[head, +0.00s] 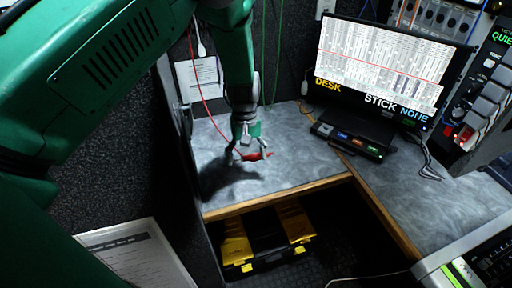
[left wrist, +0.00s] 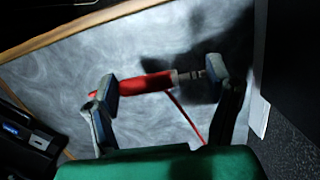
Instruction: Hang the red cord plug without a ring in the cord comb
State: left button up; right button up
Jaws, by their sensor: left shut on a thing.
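My left gripper (head: 247,148) is low over the grey worktop and shut on a red cord plug (head: 257,156). In the left wrist view, the gripper (left wrist: 160,79) has the red plug (left wrist: 146,82) lying crosswise between its fingers. The plug has a red body, a pale collar and a metal tip towards the right finger. A thin red cord (left wrist: 186,116) shows below it. In the head view the red cord (head: 204,103) rises towards the wall at upper left. I cannot make out the cord comb. My right gripper is not in view.
A monitor (head: 381,65) and a small button box (head: 352,138) stand on the worktop (head: 296,172) to the right. A rack with large grey switches (head: 489,105) is at far right. A yellow-black toolbox (head: 266,238) sits below the worktop's wooden edge. A dark wall panel borders the left.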

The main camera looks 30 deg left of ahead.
pick_arm(q)
send_over(246, 182)
jog(key=f, duration=0.6)
jog(key=shift+w+a+f, duration=0.1)
jog(key=shift+a+f, duration=0.1)
jog(key=shift+f, duration=0.05)
jog(key=f, duration=0.3)
jog(key=shift+d+b, duration=0.25)
jog(key=shift+b, duration=0.15)
jog(key=shift+d, duration=0.25)
jog(key=shift+f, duration=0.15)
jog(key=o, duration=1)
jog(key=shift+a, duration=0.15)
jog(key=shift+o, duration=0.8)
jog(key=shift+a+f, duration=0.1)
jog(key=shift+a, duration=0.1)
